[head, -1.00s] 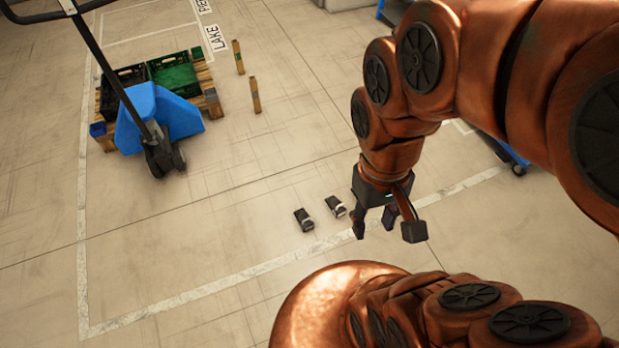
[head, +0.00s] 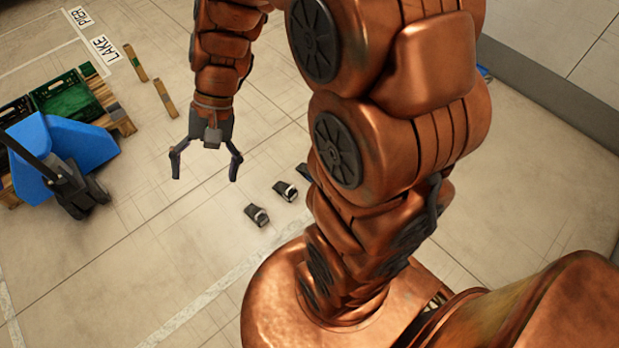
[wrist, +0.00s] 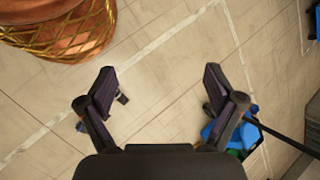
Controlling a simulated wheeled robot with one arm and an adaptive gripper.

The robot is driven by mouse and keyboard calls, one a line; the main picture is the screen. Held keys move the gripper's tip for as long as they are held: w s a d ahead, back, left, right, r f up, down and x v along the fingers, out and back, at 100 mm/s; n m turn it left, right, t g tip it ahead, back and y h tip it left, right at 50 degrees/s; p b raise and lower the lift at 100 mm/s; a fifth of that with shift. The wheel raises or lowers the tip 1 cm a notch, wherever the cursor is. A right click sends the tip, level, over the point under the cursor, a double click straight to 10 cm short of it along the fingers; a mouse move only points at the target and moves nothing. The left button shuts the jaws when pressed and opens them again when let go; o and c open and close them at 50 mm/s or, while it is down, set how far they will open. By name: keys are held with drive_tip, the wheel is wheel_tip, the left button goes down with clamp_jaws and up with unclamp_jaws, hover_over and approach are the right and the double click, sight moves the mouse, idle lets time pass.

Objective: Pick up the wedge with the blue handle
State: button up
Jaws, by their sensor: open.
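Two small dark wedge-like blocks with pale parts lie on the floor in the head view, a nearer one (head: 256,215) and a farther one (head: 285,191). I cannot make out a blue handle on either. In the wrist view, a small dark block (wrist: 122,98) shows beside the left finger and another (wrist: 80,127) at that finger's outer side, both partly hidden. My gripper (head: 204,176) hangs with its fingers spread and empty, to the left of the blocks in the head view. The open fingers also show in the wrist view (wrist: 158,76).
A blue pallet jack (head: 65,150) stands at the left by a wooden pallet (head: 122,122) with a green crate (head: 68,97). Two short wooden posts (head: 136,63) (head: 166,98) are beyond my gripper. Signs lie at the upper left. Floor around the blocks is mostly clear.

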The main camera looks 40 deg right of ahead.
drive_tip(key=w+d+f+m+t+y+b, duration=0.25)
drive_tip(key=w+d+f+b, duration=0.2)
drive_tip(key=w+f, duration=0.35)
drive_tip(key=w+d+f+m+t+y+b, duration=0.1)
drive_tip(key=w+d+f+m+t+b, duration=0.15)
drive_tip(key=w+f+m+b, duration=0.35)
drive_tip(key=w+d+f+m+t+y+b, duration=0.2)
drive_tip(key=w+d+f+b, duration=0.15)
drive_tip(key=w+f, duration=0.65)
drive_tip(key=w+d+f+m+t+h+b, duration=0.1)
drive_tip(key=w+d+f+m+t+b, duration=0.3)
drive_tip(key=d+f, duration=0.75)
drive_tip(key=d+f+m+t+h+b, duration=0.2)
drive_tip(key=d+f+m+b, duration=0.2)
drive_tip(key=d+f, duration=0.45)
drive_tip(key=d+f+m+t+h+b, duration=0.15)
drive_tip(key=d+f+m+b, duration=0.3)
drive_tip(key=f, duration=0.75)
drive_tip(key=m+t+h+b, duration=0.1)
drive_tip(key=m+h+b, duration=0.6)
approach(302, 169)
drive_tip(key=shift+s+d+r, duration=0.25)
drive_tip(key=shift+s+d, duration=0.45)
drive_tip(key=shift+s, duration=0.25)
drive_tip(key=shift+d+f, duration=0.15)
drive_tip(key=shift+f, duration=0.1)
drive_tip(key=shift+b+x, duration=2)
drive_tip(key=shift+x, duration=1.15)
drive_tip(key=shift+w+f, duration=0.15)
drive_tip(key=shift+w, duration=0.4)
